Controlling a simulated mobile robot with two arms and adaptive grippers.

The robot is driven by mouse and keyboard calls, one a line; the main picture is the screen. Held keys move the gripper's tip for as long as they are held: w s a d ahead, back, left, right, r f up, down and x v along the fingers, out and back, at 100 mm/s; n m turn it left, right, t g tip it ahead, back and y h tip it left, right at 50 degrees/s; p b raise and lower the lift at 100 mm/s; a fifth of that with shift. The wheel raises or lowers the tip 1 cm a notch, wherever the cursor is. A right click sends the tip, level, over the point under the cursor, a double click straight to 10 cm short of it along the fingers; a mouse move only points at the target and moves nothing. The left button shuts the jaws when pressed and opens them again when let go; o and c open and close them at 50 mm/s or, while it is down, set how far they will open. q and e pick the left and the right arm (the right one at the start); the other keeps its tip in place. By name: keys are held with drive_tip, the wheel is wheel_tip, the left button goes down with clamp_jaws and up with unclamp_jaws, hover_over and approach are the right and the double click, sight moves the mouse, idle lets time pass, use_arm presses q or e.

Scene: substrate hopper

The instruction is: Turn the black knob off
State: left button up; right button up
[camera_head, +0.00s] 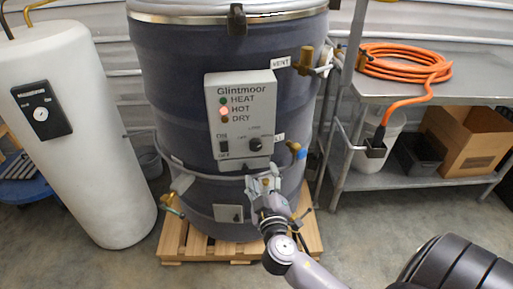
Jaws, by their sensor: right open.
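The black knob (255,145) is a small round dial at the lower right of the grey control panel (227,168) on the dark hopper drum (165,85). The panel reads Glintmoor, with HEAT, HOT and DRY lamps; the HOT lamp (224,113) glows red. A black rocker switch (224,147) is left of the knob. My right gripper (262,180) is open, just below the panel and under the knob, apart from it as far as I can tell. My left gripper is out of view.
Brass valves stick out at the drum's right (305,60) and lower left (169,201). The drum stands on a wooden pallet (240,248). A white tank (75,130) stands left. A metal table (400,89) with an orange hose (385,72) stands right.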

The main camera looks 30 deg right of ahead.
sight(256, 147)
drive_tip(key=p+x, duration=0.1)
drive_tip(key=x, duration=1.1)
drive_tip(key=shift+a+p, duration=0.15)
drive_tip(key=shift+p, duration=0.25)
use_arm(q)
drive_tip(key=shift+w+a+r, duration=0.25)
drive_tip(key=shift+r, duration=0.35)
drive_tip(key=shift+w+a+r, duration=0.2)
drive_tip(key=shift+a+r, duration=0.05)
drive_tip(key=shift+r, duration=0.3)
use_arm(e)
drive_tip(key=shift+c, duration=0.5)
drive_tip(key=c, duration=1.1)
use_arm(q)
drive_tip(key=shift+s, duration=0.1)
use_arm(e)
drive_tip(key=shift+o, duration=0.2)
